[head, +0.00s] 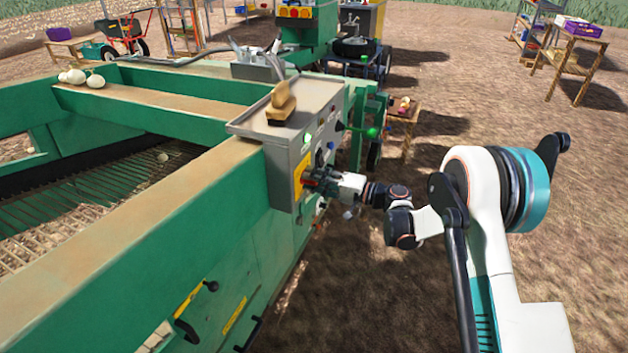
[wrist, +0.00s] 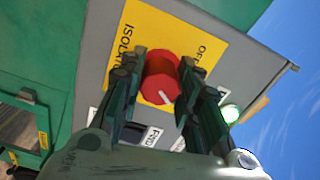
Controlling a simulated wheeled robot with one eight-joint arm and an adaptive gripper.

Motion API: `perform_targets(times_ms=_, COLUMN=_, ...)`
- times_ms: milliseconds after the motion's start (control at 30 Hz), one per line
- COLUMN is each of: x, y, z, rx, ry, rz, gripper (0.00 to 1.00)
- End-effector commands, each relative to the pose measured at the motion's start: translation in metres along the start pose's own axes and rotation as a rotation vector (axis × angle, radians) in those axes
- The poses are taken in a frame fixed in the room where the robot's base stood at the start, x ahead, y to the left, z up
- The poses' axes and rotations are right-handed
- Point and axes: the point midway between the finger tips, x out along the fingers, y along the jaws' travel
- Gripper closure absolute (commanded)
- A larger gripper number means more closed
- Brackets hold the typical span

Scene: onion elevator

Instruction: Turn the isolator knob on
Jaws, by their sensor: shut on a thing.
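The isolator knob (wrist: 160,78) is red with a white pointer line, on a yellow plate (wrist: 150,28) lettered "ISOLATOR" and "OFF" in the wrist view. The white line points down and slightly right in that picture, away from the "OFF" lettering. My gripper (wrist: 158,90) has one finger on each side of the knob and is shut on it. In the head view my gripper (head: 312,178) is at the front of the grey control box (head: 280,178), against the yellow plate (head: 300,172). There the gripper hides the knob.
A lit green lamp (wrist: 229,113) sits beside the knob on the panel. A wooden-handled brush (head: 282,104) lies on top of the box. The green machine frame (head: 120,255) extends left. Bare soil (head: 350,300) is open below my arm.

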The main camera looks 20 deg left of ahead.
Motion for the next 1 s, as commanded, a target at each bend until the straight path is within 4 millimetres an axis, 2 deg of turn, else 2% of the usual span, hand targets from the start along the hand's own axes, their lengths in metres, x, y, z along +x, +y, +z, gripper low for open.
perform_targets(times_ms=400, x=-0.0005, y=0.0005, z=-0.0006, rx=0.17, ry=0.002, rz=0.001, gripper=0.93)
perform_targets(times_ms=933, x=-0.0006, y=0.0006, z=-0.0006, rx=0.19, ry=0.002, rz=0.001, gripper=0.93)
perform_targets(times_ms=967, x=-0.0006, y=0.0006, z=-0.0006, rx=0.19, ry=0.002, rz=0.001, gripper=0.63)
perform_targets(times_ms=1000, x=-0.0006, y=0.0006, z=-0.0006, rx=0.19, ry=0.002, rz=0.001, gripper=0.54)
